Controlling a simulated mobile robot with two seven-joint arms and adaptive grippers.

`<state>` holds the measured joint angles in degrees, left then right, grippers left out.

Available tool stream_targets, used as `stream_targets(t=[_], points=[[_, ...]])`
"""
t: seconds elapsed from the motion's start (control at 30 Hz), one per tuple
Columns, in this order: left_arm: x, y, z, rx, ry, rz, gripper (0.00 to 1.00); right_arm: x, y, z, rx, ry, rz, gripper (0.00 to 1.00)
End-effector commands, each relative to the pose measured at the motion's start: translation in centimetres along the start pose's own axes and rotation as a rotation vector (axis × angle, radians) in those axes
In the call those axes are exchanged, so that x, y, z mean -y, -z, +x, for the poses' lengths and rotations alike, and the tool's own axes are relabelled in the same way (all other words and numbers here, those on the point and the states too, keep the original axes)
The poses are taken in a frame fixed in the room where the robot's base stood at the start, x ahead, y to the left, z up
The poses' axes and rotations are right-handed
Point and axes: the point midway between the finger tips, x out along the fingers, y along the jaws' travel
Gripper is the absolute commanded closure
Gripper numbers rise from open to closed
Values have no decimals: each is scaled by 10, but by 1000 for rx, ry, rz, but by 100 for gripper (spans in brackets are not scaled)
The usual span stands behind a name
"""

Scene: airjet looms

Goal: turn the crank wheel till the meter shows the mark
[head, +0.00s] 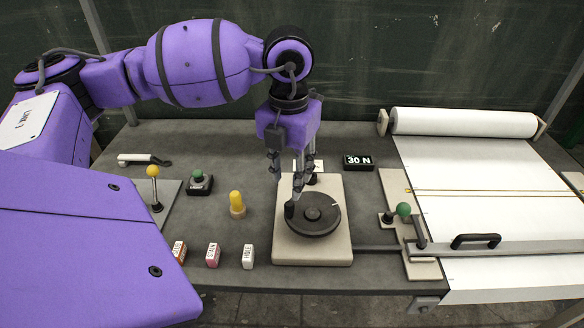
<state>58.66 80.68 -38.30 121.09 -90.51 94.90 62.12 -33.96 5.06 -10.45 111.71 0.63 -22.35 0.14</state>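The crank wheel (322,226) is a black disc with a hub, lying flat on a beige base plate (283,252). A short dark handle (290,209) stands up at its left rim, and a small white mark shows on its upper right. My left gripper (288,184) points down just above the handle. Its fingers are apart with a gap between them, and I see nothing held. Whether a fingertip touches the handle cannot be told. A black display (358,161) behind the wheel to the right reads "30 N". A white label behind the gripper is partly hidden. My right gripper is out of view.
Left of the wheel are a yellow knob (237,204), a green button (199,181), a yellow-topped lever (154,187) and small labelled blocks (213,254). At right are a green-topped lever (403,211), a handled bar (475,241) and a white cloth roll (463,122).

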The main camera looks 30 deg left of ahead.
Motion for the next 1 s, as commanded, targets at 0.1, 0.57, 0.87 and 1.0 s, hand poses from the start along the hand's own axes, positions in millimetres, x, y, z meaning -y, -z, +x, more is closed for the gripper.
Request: stream_targets(t=[0.1,0.57,0.87,1.0], points=[[0,1,18,-9,-2,1,66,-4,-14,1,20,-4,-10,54],[0,1,74,-9,1,2,66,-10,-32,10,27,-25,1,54],[1,1,91,-3,3,2,66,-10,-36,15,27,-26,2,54],[1,1,92,-3,3,2,66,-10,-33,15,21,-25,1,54]])
